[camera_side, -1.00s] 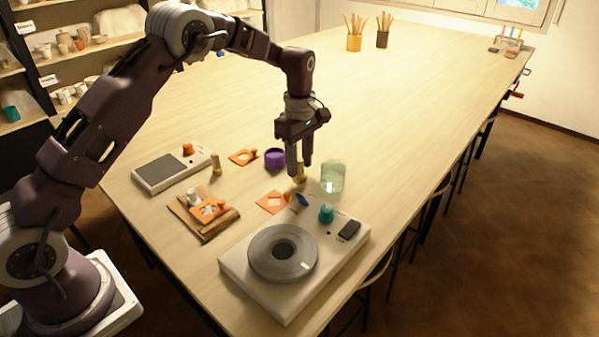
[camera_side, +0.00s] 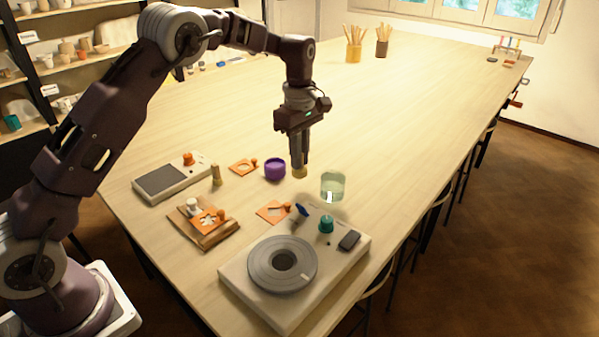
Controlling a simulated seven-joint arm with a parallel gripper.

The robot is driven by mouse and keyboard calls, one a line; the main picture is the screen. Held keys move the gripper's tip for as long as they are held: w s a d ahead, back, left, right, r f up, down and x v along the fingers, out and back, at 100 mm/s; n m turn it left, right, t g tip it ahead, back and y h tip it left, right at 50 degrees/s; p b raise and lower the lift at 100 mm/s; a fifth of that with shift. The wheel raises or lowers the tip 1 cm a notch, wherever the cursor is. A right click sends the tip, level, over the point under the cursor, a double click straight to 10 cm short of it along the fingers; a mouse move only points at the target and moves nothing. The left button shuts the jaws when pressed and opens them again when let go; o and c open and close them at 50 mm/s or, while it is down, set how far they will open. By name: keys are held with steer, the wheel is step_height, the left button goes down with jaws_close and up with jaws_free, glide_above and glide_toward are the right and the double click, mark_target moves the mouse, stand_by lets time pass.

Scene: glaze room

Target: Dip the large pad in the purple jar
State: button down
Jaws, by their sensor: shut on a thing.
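My gripper (camera_side: 299,160) points straight down, its fingers shut on the handle of a yellowish pad. The round base of this pad (camera_side: 299,172) shows below the fingertips, and its upper part is hidden. It appears held a little above the table. I take it for the large pad, as it looks wider than the slim pad (camera_side: 216,174) standing at the left. The purple jar (camera_side: 275,170) stands on the table just left of the held pad, apart from it.
A clear greenish glass (camera_side: 333,187) stands close on the right. Orange stencils (camera_side: 272,212) lie nearby, one with a dark blue piece (camera_side: 301,210) beside it. A turntable unit (camera_side: 245,282) is in front, a grey-topped device (camera_side: 160,182) at left.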

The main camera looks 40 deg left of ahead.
steer(key=r, duration=0.2)
steer(key=a+r, duration=0.1)
steer(key=r, duration=0.1)
steer(key=shift+a+r, duration=0.15)
steer(key=shift+r, duration=0.25)
steer(key=shift+t, duration=0.3)
steer(key=a+f, duration=0.1)
steer(key=a, duration=0.1)
steer(key=a+f, duration=0.1)
steer(key=a, duration=0.2)
steer(key=a+f, duration=0.1)
steer(key=a, duration=0.1)
steer(key=shift+a+f, duration=0.2)
steer(key=shift+f, duration=0.5)
steer(key=shift+f, duration=0.1)
steer(key=shift+f, duration=0.3)
steer(key=shift+f, duration=0.1)
steer(key=shift+f, duration=0.65)
steer(key=shift+f, duration=0.45)
